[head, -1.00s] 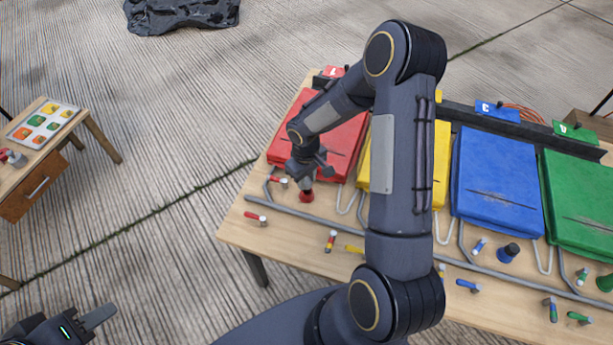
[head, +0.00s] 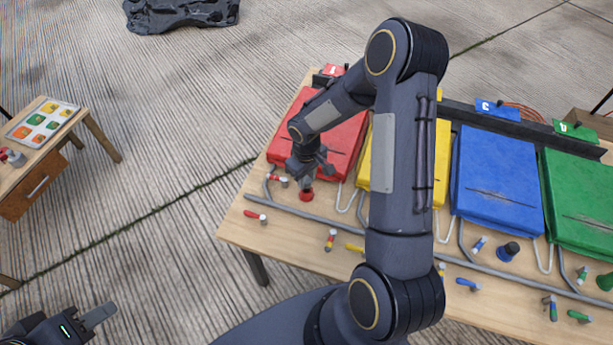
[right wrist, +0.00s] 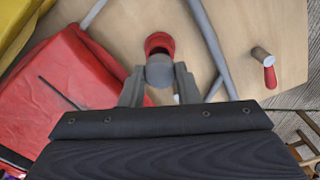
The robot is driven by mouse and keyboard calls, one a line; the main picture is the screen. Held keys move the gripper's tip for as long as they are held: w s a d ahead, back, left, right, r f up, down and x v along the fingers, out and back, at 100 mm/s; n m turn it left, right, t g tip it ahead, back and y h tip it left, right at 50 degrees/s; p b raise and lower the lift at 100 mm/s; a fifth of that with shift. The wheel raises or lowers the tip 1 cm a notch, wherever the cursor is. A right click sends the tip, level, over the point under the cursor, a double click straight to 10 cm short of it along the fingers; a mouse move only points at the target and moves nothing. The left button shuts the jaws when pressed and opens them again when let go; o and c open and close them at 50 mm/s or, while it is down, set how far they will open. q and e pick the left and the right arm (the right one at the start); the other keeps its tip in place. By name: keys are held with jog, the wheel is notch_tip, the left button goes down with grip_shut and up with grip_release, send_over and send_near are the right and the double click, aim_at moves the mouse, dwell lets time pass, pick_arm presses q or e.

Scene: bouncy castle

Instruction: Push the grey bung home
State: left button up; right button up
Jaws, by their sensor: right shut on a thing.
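My right gripper (right wrist: 159,82) is shut on the grey bung (right wrist: 160,71), which shows as a rounded grey end between the two fingers in the right wrist view. A red fitting (right wrist: 159,43) lies just beyond the bung, in line with it. I cannot tell whether bung and fitting touch, as they overlap in this view. In the head view, the right gripper (head: 307,172) is close above the red fitting (head: 306,194), in front of the red pad (head: 330,135); the bung cannot be made out there. My left gripper (head: 97,316) is at the lower left, away from the table; its opening is unclear.
The wooden table (head: 236,228) also carries yellow, blue (head: 497,180) and green (head: 585,205) pads. Grey pipes (head: 330,221) and several small coloured-handled valves, including a red-handled one (head: 256,216), lie near the right gripper. A side table (head: 60,150) stands left, with open floor between.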

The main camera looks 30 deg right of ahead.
jog(key=shift+f+b, duration=0.2)
jog(key=shift+b, duration=0.1)
jog(key=shift+f+b, duration=0.3)
jog(key=shift+b, duration=0.05)
jog(key=shift+f+b, duration=0.15)
jog(key=shift+b, duration=0.2)
dwell(0.6)
jog(key=shift+f+b, duration=0.35)
jog(key=shift+f, duration=0.05)
dwell(0.4)
jog(key=shift+f+b, duration=0.15)
jog(key=shift+b, duration=0.15)
